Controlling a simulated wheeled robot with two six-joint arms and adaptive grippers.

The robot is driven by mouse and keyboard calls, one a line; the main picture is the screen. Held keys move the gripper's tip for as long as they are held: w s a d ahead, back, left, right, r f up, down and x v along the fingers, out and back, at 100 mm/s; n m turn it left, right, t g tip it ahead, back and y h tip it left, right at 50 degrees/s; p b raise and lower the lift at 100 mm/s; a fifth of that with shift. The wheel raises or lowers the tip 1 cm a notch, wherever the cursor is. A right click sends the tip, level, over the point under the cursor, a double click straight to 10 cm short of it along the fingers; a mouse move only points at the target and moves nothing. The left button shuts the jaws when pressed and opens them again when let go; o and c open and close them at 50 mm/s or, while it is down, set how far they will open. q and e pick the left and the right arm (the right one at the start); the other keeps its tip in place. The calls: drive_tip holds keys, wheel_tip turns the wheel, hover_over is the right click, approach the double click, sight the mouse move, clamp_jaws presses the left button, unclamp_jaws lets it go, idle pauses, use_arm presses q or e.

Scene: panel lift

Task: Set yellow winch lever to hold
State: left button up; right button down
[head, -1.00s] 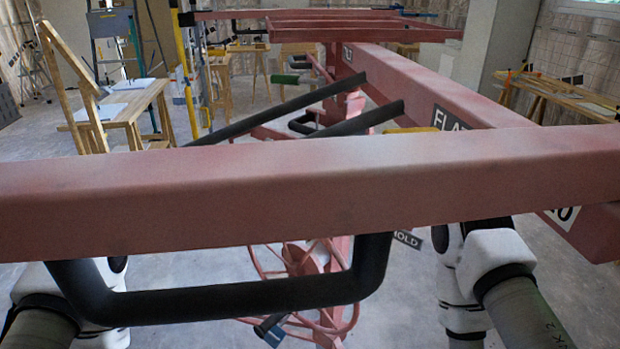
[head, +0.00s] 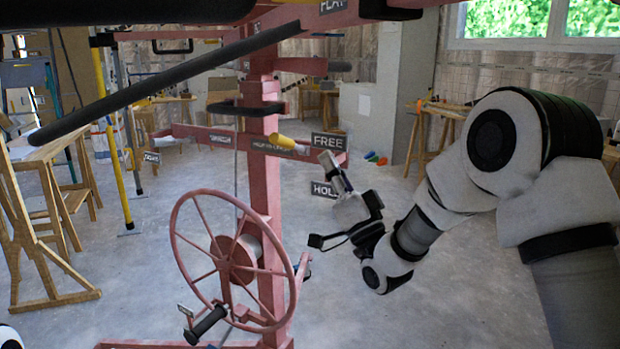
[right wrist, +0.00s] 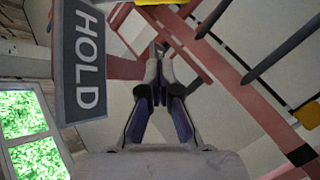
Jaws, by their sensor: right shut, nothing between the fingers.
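The yellow winch lever (head: 283,141) is a short yellow bar on the red post, level with the FREE sign (head: 328,141) and left of it. The HOLD sign (head: 322,189) hangs below FREE. My right gripper (head: 327,160) is shut and empty, pointing up beside the two signs, right of the lever and apart from it. In the right wrist view the shut fingers (right wrist: 158,88) hold nothing, the HOLD sign (right wrist: 85,60) is close on the left, and a bit of yellow shows at the top edge. My left gripper is out of view.
The red spoked winch wheel (head: 235,262) with a black handle (head: 207,325) stands below the lever. A red post (head: 263,90) and a long black bar (head: 170,85) are nearby. Wooden trestles (head: 45,220) stand at left. Floor around the winch is open.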

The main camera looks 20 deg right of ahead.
sight(291, 145)
drive_tip(key=w+a+r, duration=0.3)
drive_tip(key=w+a, duration=0.1)
drive_tip(key=w, duration=0.2)
drive_tip(key=shift+w+a+r, duration=0.15)
drive_tip(key=shift+w+a, duration=0.1)
drive_tip(key=shift+w, duration=0.05)
